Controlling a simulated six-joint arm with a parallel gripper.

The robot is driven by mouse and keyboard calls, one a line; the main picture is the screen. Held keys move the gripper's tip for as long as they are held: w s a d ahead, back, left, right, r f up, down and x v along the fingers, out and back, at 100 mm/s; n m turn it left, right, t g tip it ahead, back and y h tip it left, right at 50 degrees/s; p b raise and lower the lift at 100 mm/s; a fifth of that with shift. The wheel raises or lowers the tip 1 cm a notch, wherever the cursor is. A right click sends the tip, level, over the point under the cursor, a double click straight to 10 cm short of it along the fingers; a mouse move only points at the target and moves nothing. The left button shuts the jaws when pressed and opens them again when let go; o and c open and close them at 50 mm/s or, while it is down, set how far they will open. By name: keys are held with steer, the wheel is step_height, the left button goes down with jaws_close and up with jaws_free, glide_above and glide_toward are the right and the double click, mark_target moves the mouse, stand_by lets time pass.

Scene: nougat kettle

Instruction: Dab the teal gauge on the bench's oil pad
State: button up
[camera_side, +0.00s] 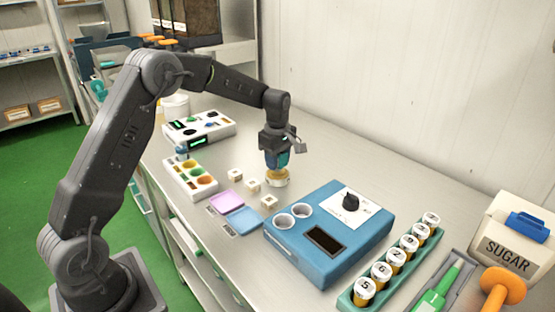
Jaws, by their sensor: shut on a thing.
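My gripper (278,166) points straight down over the bench and is shut on a small teal piece, the teal gauge (282,159), mostly hidden by the jaws. Directly beneath it is a low round pad with a pale top and a yellowish side (277,179), which looks like the oil pad. The gauge's lower end meets or nearly meets the pad's top; I cannot tell whether they touch.
Small pale cubes (269,202), a pink square (228,200) and a blue square (243,220) lie left of and in front of the pad. A blue machine (330,265) stands at front right, beside a green rack (357,304) of numbered jars. White boxes with coloured wells (190,180) stand left.

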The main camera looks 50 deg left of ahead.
stand_by(0.4)
steer(key=shift+r, duration=2.95)
